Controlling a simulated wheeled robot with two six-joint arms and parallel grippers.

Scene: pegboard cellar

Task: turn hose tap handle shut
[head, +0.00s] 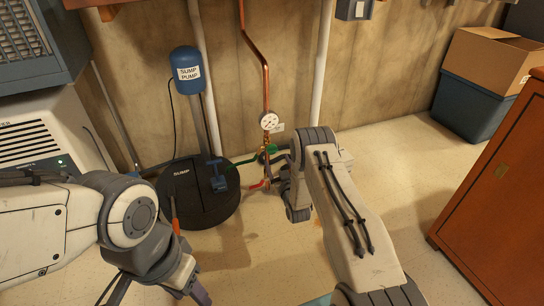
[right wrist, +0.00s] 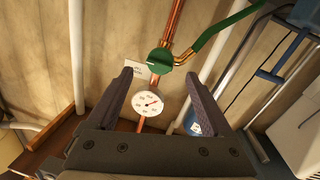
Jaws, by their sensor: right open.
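A green round tap handle (right wrist: 160,61) sits on the copper pipe in the right wrist view, just beyond my fingertips and between their lines. In the head view the green handle (head: 268,150) shows below the pressure gauge (head: 269,122), partly hidden by my right gripper. A green hose (right wrist: 222,35) leads off from the tap area. My right gripper (right wrist: 160,77) is open, with nothing visible between its fingers; it is close to the pipe in the head view (head: 274,170). My left gripper (head: 196,291) hangs low at the left, and its jaw opening is unclear.
A black sump lid (head: 195,208) and a blue sump pump tank (head: 187,70) stand left of the pipe. A red-handled fitting (head: 258,185) is low by the pipe. A wooden cabinet (head: 498,200) and a blue bin (head: 470,103) are right. Floor between is clear.

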